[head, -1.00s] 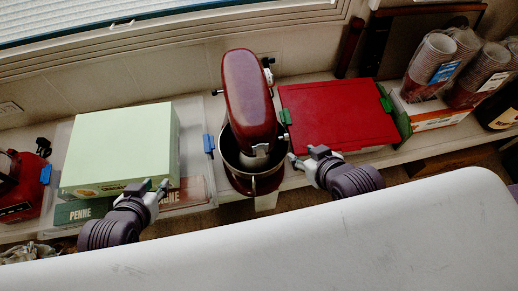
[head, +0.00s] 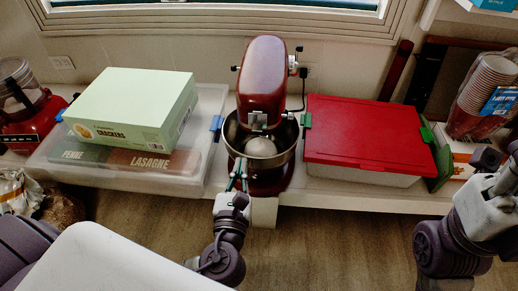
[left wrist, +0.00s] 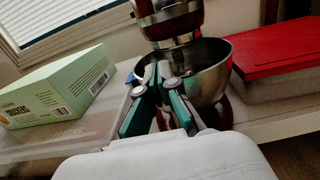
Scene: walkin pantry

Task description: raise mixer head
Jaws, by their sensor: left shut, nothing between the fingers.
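The red stand mixer has a rounded head (head: 262,75) above a steel bowl (head: 286,150) in the head view. A pale round thing shows inside the bowl; I cannot tell what it is. The head's exact tilt is unclear. In the left wrist view, the lower head (left wrist: 172,20) and the bowl (left wrist: 212,82) are close ahead, cut by the top edge. My left gripper (head: 238,172) is shut and empty at the bowl's front left; contact is unclear. Its fingers also show in the left wrist view (left wrist: 163,85). My right gripper (head: 492,165) is at the right edge, its fingers unclear.
A green crackers box (head: 135,105) sits on a clear lidded bin (head: 200,155) left of the mixer. A red-lidded bin (head: 365,135) stands close on its right. Stacked cups (head: 485,95) stand farther right. Wooden floor (head: 330,240) lies open in front.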

